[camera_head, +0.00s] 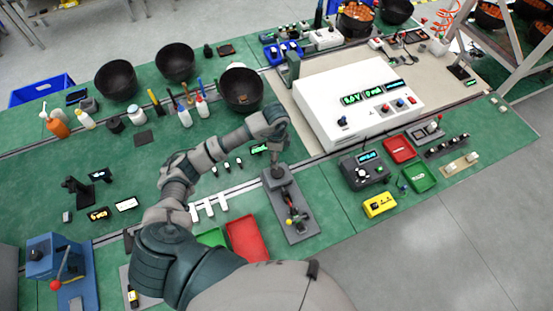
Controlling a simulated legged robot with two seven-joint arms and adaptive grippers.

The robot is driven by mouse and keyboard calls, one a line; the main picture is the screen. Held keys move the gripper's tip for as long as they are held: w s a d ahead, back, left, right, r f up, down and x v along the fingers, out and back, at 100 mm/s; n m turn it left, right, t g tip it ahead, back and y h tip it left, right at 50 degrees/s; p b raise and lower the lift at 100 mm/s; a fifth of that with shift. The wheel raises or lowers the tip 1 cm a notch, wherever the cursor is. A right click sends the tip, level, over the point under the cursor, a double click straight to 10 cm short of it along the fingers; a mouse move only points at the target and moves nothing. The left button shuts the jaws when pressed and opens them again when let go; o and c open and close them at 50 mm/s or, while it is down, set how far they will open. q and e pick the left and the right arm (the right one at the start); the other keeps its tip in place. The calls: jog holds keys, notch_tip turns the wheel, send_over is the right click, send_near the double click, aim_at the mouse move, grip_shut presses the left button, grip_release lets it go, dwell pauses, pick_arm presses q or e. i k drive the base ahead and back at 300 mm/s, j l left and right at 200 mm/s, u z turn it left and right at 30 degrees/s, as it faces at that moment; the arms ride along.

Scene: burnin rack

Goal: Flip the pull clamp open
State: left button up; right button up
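A single arm of mine, which I take for the left, rises from the bottom edge, bends out to the left and reaches back to the middle. Its gripper (277,172) seems to hang at the far end of a grey fixture plate (300,235). The fingers are too small and blended with the fixture to tell open from shut. No second gripper shows.
A red tray (246,240) and a partly hidden green tray (212,237) lie left of the plate. A white instrument box (358,103) stands behind right. A yellow box (380,205) sits at right. A blue press with a red-knobbed lever (60,270) stands far left.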

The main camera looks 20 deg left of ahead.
aim_at(289, 222)
jog(key=k+l, duration=0.5)
jog(key=k, duration=0.15)
jog(key=k+l, duration=0.45)
jog(key=k, duration=0.25)
